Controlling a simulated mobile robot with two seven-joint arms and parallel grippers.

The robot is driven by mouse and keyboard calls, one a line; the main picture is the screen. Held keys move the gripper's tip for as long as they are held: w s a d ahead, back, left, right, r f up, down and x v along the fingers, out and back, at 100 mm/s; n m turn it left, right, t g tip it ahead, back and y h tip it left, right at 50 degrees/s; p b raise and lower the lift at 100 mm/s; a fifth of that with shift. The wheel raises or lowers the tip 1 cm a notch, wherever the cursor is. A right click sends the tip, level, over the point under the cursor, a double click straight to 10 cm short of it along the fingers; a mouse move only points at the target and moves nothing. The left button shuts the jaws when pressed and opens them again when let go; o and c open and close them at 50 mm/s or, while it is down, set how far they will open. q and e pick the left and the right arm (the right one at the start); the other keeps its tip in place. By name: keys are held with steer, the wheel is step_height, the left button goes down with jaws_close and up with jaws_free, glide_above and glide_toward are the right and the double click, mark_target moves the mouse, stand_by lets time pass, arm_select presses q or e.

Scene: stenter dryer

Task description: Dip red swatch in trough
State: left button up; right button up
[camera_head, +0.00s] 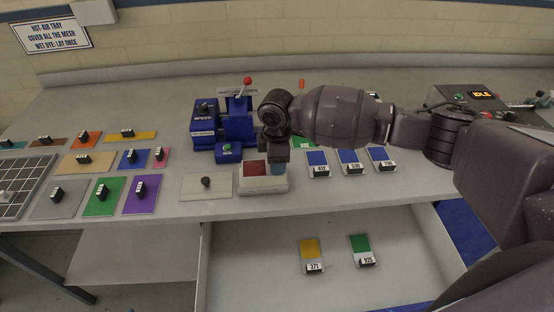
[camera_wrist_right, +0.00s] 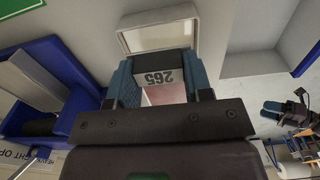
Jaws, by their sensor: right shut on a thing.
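My right gripper (camera_head: 278,168) points down over the bench in the head view, above a small white-rimmed box (camera_head: 263,187) with a dark red area (camera_head: 254,168) showing. In the right wrist view my right gripper (camera_wrist_right: 163,88) is shut on a block tagged 265 (camera_wrist_right: 155,76), between its teal fingers. A pale pinkish surface shows below the tag; most of the held piece is hidden. A white-rimmed tray (camera_wrist_right: 190,12) lies just beyond the tag. I cannot tell whether the held piece touches it. What looks like my left gripper (camera_wrist_right: 272,110) shows small at the right.
A blue machine (camera_head: 237,122) with a red-knobbed lever (camera_head: 247,82) stands behind the box. A board with a dark knob (camera_head: 206,182) lies left. Several coloured cards lie farther left. An open drawer (camera_head: 225,275) holds a yellow (camera_head: 310,249) and a green swatch (camera_head: 359,244).

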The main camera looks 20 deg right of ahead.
steer(key=shift+r+p, duration=0.9)
steer(key=shift+p, duration=0.45)
steer(key=shift+r, duration=0.6)
